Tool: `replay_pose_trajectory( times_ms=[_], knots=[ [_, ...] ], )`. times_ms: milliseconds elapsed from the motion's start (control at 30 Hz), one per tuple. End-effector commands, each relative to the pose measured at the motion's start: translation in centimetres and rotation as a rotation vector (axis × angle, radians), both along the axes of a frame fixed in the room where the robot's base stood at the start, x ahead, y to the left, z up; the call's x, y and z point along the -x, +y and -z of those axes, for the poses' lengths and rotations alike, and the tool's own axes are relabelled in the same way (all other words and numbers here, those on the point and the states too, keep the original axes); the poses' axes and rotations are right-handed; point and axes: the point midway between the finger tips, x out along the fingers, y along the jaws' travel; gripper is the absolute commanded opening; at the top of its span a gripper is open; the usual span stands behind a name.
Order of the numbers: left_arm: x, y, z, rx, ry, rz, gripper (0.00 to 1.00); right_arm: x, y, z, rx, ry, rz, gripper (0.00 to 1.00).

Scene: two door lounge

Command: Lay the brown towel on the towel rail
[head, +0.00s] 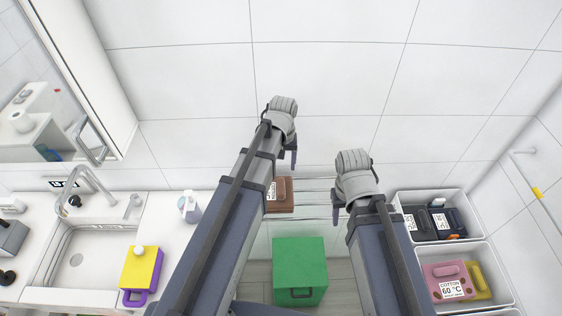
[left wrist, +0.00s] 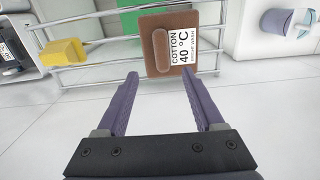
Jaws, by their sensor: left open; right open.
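The brown towel (head: 285,195) is a flat block with a raised grip and a white label. In the left wrist view the towel (left wrist: 183,72) reads "COTTON 40 °C" and rests across the bars of the towel rail (left wrist: 104,42). In the head view the rail (head: 316,190) runs along the back wall, partly hidden by my arms. My left gripper (head: 284,146) is open and empty, apart from the towel; its fingers (left wrist: 160,74) point toward the towel's near edge. My right gripper (head: 345,200) is open and empty, to the right of the towel.
A green box (head: 300,262) stands below. White bins (head: 408,195) with dark, pink and yellow items are right. The sink counter (head: 170,225) is left, with a yellow-purple block (head: 141,268) and a bottle (head: 189,207).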

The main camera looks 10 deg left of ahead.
Motion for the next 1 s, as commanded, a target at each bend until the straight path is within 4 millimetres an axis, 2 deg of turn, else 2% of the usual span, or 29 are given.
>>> replay_pose_trajectory(
  times_ms=[200, 300, 400, 500, 800, 867, 1000],
  knots=[
    [8.8, -6.2, 0.0, -0.047, 0.03, 0.319, 0.69, 0.0, 0.0, 0.1, 0.0, 0.0, 0.0, 0.5],
    [12.1, -8.1, 0.0, -0.07, 0.043, 0.454, 0.69, 0.0, 0.0, 0.0, 0.0, 0.0, 0.0, 0.5],
    [14.0, -9.0, -0.1, -0.085, 0.052, 0.54, 0.69, 0.0, 0.0, 0.1, 0.0, 0.0, 0.0, 0.5],
    [14.7, -9.3, -0.1, -0.092, 0.057, 0.577, 0.69, 0.0, 0.0, 0.1, 0.0, 0.0, 0.0, 0.5],
    [14.5, -9.4, 0.0, -0.092, 0.057, 0.578, 0.69, 0.0, 0.0, 0.2, 0.0, 0.0, 0.0, 0.5],
    [14.5, -9.4, 0.4, -0.091, 0.057, 0.578, 0.69, 0.0, 0.0, 0.5, 0.0, 0.0, 0.0, 0.5],
    [14.5, -9.4, 2.3, -0.091, 0.057, 0.579, 0.69, 0.0, 0.0, 2.4, 0.0, 0.0, -0.001, 0.5]
  ],
)
